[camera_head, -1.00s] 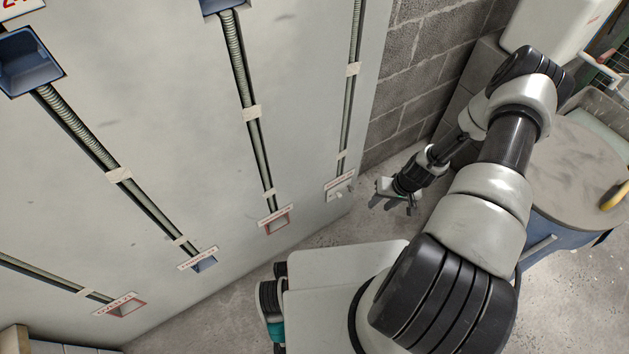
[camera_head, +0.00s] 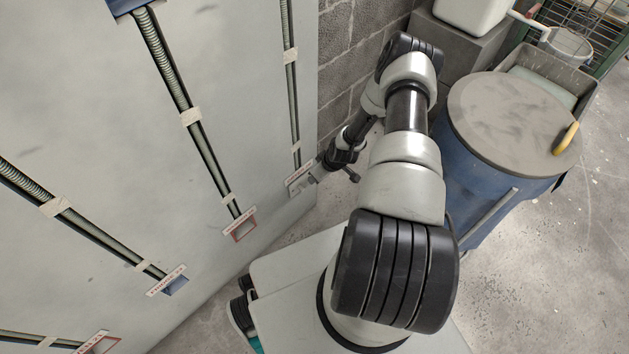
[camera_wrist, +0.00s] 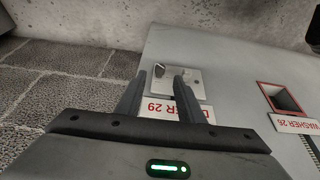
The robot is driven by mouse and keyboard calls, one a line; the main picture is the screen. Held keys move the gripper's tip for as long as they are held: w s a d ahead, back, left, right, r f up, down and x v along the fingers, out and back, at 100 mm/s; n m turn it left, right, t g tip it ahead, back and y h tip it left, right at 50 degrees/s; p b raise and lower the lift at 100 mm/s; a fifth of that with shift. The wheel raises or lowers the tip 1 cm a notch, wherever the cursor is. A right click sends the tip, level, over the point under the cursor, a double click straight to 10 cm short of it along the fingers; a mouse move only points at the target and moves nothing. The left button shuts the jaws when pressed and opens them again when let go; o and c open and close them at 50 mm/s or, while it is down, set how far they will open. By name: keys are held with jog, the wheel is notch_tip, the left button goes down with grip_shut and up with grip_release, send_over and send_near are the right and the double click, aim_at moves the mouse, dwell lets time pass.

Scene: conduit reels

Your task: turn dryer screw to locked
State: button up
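A pale plate (camera_wrist: 195,84) with small metal fittings sits on the panel in the wrist view. One fitting (camera_wrist: 159,70) shows between my fingertips; another (camera_wrist: 187,73) is beside the right fingertip. I cannot tell which is the dryer screw or how it is turned. My gripper (camera_wrist: 160,76) is open, its two dark fingers pointing at the plate; contact is unclear. In the head view my gripper (camera_head: 322,172) is close to the panel's right-edge label (camera_head: 299,174).
The pale panel (camera_head: 110,95) carries several conduits and framed openings. The "WASHER 26" label (camera_wrist: 296,124) and its opening (camera_wrist: 281,98) are to the right in the wrist view. A block wall (camera_head: 350,50) stands behind. A blue drum (camera_head: 470,190) stands right of my arm.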

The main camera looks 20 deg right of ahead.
jog(key=b+x, duration=0.1)
jog(key=x, duration=0.4)
grip_shut()
